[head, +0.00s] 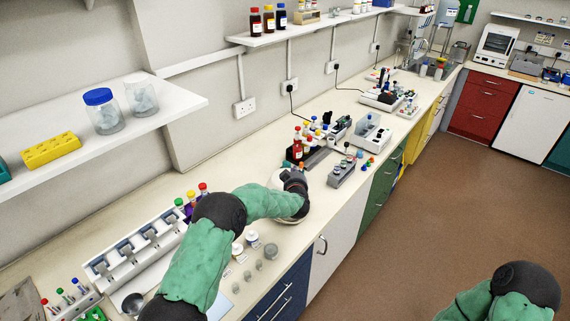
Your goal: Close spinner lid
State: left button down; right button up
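A white rounded device, which looks like the spinner (298,216), stands on the bench near its front edge. My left forearm and wrist hide most of it, so I cannot tell how far its lid is open. My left gripper (297,184) is at the spinner, over its top. The gripper is small and dark here, and I cannot tell whether its fingers are apart or whether it touches the lid. My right arm shows only in part at the bottom right, over the floor, and its gripper is out of view.
Small jars (253,239) sit near the front edge. A wall shelf (180,105) overhangs the left. The floor at right is clear.

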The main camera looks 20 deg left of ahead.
pick_arm(q)
jog(key=shift+w+d+f+b, duration=0.25)
jog(key=shift+d+f+b, duration=0.1)
jog(key=shift+d+f, duration=0.45)
jog(key=shift+w+d+f+b, duration=0.2)
jog(key=shift+d+f+b, duration=0.2)
jog(key=shift+f, duration=0.55)
pick_arm(e)
jog(key=shift+f, duration=0.7)
pick_arm(q)
jog(key=shift+r, duration=0.1)
